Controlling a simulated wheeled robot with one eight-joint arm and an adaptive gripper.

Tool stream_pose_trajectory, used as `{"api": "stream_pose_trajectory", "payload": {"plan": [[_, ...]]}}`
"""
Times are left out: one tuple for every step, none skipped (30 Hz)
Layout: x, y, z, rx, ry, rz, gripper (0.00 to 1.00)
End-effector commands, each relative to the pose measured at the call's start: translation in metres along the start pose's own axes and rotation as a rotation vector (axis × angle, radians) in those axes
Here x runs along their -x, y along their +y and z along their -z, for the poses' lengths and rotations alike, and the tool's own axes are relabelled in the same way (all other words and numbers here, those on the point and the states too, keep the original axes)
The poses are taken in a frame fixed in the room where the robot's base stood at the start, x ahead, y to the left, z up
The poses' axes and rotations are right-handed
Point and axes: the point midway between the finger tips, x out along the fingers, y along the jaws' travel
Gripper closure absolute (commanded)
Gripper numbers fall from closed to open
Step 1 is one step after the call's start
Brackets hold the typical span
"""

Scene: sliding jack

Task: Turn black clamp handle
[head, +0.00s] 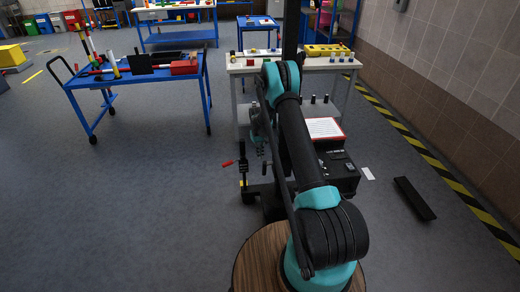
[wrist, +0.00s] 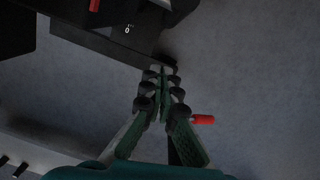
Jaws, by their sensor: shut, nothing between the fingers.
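A black clamp-like device (head: 244,182) with red-tipped levers stands on the floor left of my arm in the head view. In the wrist view a long black bar (wrist: 105,45) slants from upper left to my fingertips. My gripper (wrist: 163,75) is shut and empty, its tips at or just by the bar's lower right end; I cannot tell if they touch. A red grip (wrist: 202,119) shows right of my fingers, and another red piece (wrist: 94,5) at the top edge. Which black part is the clamp handle is unclear. In the head view my arm hides much of this area.
A blue cart (head: 140,80) with tools stands at the left back, and a white table (head: 290,66) behind my arm. A black box (head: 338,172) and a dark flat bar (head: 414,199) lie on the right. The floor at the left front is clear.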

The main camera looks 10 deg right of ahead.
Motion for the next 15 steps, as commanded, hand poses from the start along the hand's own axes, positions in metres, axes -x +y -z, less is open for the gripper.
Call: {"api": "stream_pose_trajectory", "payload": {"plan": [[-0.011,0.0,0.001,0.0,0.0,0.0,1.0],[-0.017,0.0,0.0,0.0,0.0,0.0,1.0],[-0.024,0.0,0.0,0.0,0.0,0.0,1.0],[-0.026,0.0,-0.003,0.0,0.0,0.0,1.0],[-0.025,0.0,-0.009,-0.001,0.0,0.0,1.0],[-0.027,0.0,-0.016,-0.001,0.0,0.0,1.0],[-0.027,0.0,-0.019,-0.001,0.0,0.0,1.0],[-0.029,0.0,-0.023,-0.001,0.0,0.0,1.0],[-0.03,0.0,-0.027,-0.001,0.0,0.0,1.0],[-0.03,0.0,-0.03,-0.001,0.0,0.0,1.0],[-0.031,0.0,-0.032,0.0,0.0,0.0,1.0],[-0.032,0.0,-0.035,0.0,0.0,0.0,1.0],[-0.032,0.0,-0.036,0.0,0.0,0.0,1.0],[-0.032,0.0,-0.037,0.0,0.0,0.0,1.0],[-0.032,0.0,-0.038,0.0,0.0,0.0,1.0]]}}
